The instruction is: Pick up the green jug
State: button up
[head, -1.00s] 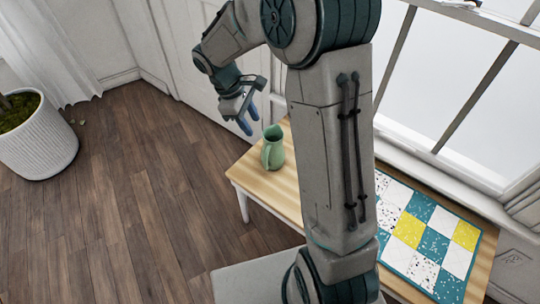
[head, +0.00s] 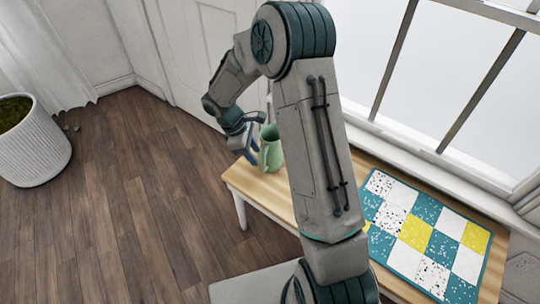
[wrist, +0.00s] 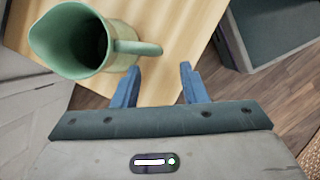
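The green jug (head: 270,150) stands upright on the wooden table near its far left end, partly hidden by my arm in the head view. In the wrist view the jug (wrist: 78,42) is at the upper left, its handle (wrist: 138,48) pointing right. My gripper (head: 254,158) is beside the jug on its left in the head view. In the wrist view its two blue fingers (wrist: 158,80) are spread apart with nothing between them. The handle lies just ahead of the left finger; I cannot tell whether they touch.
The wooden table (head: 262,190) runs along the window wall. A checkered quilted mat (head: 415,235) lies on its right part. A white ribbed planter (head: 32,150) stands at the far left. The wooden floor between is clear.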

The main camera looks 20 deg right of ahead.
aim_at(269, 154)
jog(key=x, duration=0.2)
jog(key=b+x, duration=0.1)
jog(key=x, duration=0.2)
jog(key=shift+d, duration=0.4)
jog(key=shift+r, duration=0.1)
grip_shut()
